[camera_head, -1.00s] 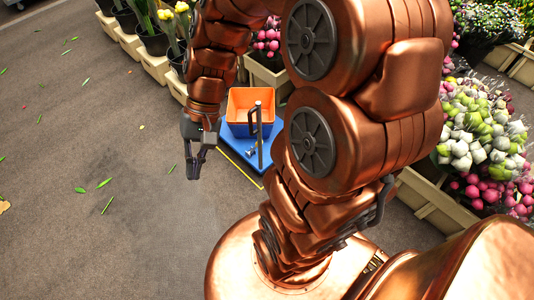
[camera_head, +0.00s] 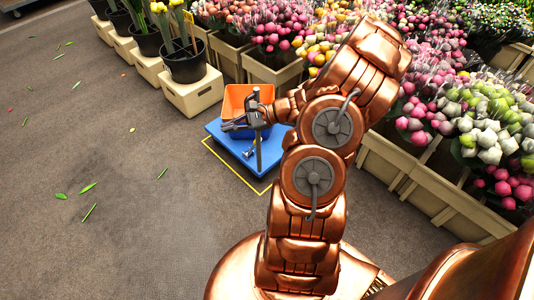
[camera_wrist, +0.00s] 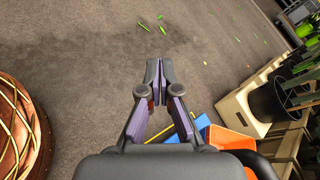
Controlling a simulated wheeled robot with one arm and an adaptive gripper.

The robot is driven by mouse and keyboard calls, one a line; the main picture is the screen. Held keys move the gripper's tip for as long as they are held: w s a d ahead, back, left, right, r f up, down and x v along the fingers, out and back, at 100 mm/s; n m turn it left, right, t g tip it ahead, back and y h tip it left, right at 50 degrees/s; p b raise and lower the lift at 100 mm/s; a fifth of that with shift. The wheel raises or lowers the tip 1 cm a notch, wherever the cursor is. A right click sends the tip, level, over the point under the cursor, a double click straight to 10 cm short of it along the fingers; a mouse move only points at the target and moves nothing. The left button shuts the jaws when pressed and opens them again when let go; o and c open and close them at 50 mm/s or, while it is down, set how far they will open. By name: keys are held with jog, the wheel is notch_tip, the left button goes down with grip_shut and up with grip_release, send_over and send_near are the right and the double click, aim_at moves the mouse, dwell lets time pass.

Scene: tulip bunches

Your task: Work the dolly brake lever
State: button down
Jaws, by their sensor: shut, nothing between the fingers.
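The blue dolly (camera_head: 219,133) stands on the floor with an orange crate (camera_head: 236,97) at its back. A grey upright post (camera_head: 258,150) rises at its right side, and a small grey fitting (camera_head: 249,153) sits on the deck near its foot. I cannot tell for sure which part is the brake lever. My gripper (camera_head: 227,127) is above the deck in front of the crate, close to the post; I cannot tell if they touch. In the wrist view my gripper (camera_wrist: 160,78) is shut and empty, pointing over bare floor, with the dolly (camera_wrist: 203,123) and crate (camera_wrist: 233,141) at lower right.
A yellow line (camera_head: 236,174) marks the floor around the dolly. Flower boxes (camera_head: 273,72) stand behind it and to the right. A black pot (camera_head: 186,65) on a cream crate (camera_head: 190,94) stands at back left. The floor to the left is open, with scattered leaves.

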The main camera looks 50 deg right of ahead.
jog(key=s+d+f+m+t+h+b, duration=0.2)
jog(key=s+d+f+m+h+b, duration=0.3)
jog(key=d+f, duration=0.65)
jog(key=s+d+f+m+t+h+b, duration=0.25)
jog(key=s+d+f+m, duration=0.55)
jog(key=f, duration=0.7)
jog(key=r+b+x, duration=0.1)
jog(key=b+x, duration=0.2)
jog(key=x, duration=0.4)
jog(key=w+d+r+b+x, duration=0.1)
jog(key=r+b+x, duration=0.1)
jog(key=x, duration=0.6)
jog(key=shift+d+n+h+b, duration=0.15)
jog(key=shift+n+h+b, duration=0.2)
jog(key=shift+b, duration=0.3)
jog(key=shift+w+r, duration=0.15)
